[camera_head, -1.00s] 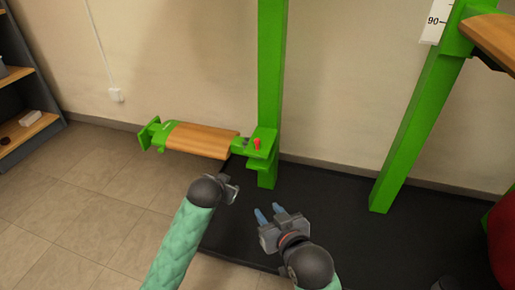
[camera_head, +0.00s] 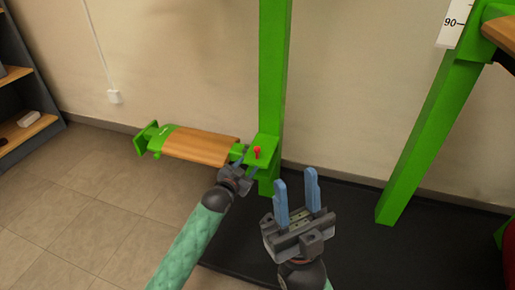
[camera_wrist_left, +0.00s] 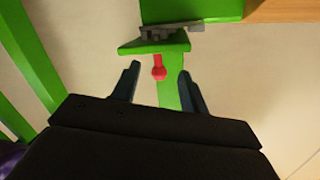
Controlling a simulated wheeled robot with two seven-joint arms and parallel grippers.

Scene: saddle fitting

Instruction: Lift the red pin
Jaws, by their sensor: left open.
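The small red pin (camera_head: 257,150) stands in a green bracket (camera_head: 263,158) on the green post, at the inner end of the wooden-topped saddle (camera_head: 200,146). My left gripper (camera_head: 246,163) is just in front of the bracket, close to the pin. In the left wrist view the red pin (camera_wrist_left: 158,73) shows between the two spread blue fingers of this gripper (camera_wrist_left: 160,72), with gaps on both sides. Whether the fingers are level with it is hard to tell. My right gripper (camera_head: 297,182) is open and empty, fingers up, to the right of the bracket.
The green upright post (camera_head: 272,70) rises behind the bracket. Another slanted green post (camera_head: 420,140) stands at the right. A black mat (camera_head: 340,215) covers the floor beneath. A shelf unit (camera_head: 25,110) stands far left. Space between the posts is free.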

